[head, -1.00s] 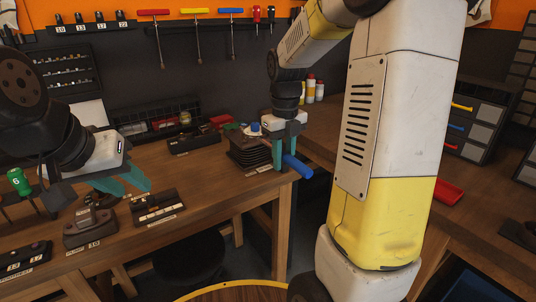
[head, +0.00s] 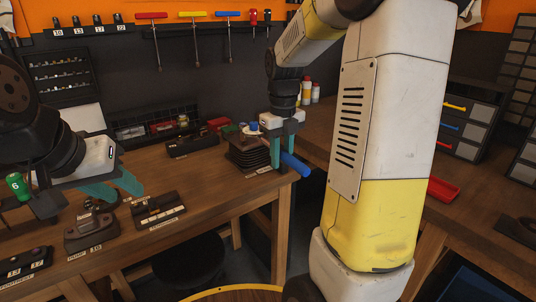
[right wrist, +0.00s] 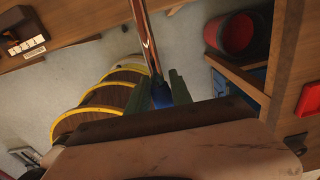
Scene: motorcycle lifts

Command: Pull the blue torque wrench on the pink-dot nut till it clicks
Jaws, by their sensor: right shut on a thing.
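My right gripper (head: 282,165) is shut on the blue handle of the torque wrench (head: 295,166), at the bench's right corner. In the right wrist view the wrench's chrome shaft (right wrist: 146,38) runs up and out of the top edge, and its blue grip sits between my green fingers (right wrist: 160,92). The wrench's head and the pink-dot nut cannot be made out. A dark ribbed stack (head: 246,156) stands on the bench just left of my right gripper. My left gripper (head: 116,189) looks open and empty, over the bench's left part.
A labelled dark block (head: 158,211) and a tool stand (head: 91,229) sit on the bench (head: 205,187) near my left gripper. A black stool (head: 190,262) is below. A red tray (head: 443,190) lies on the right bench. A yellow-banded barrel (right wrist: 105,100) shows below the wrench.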

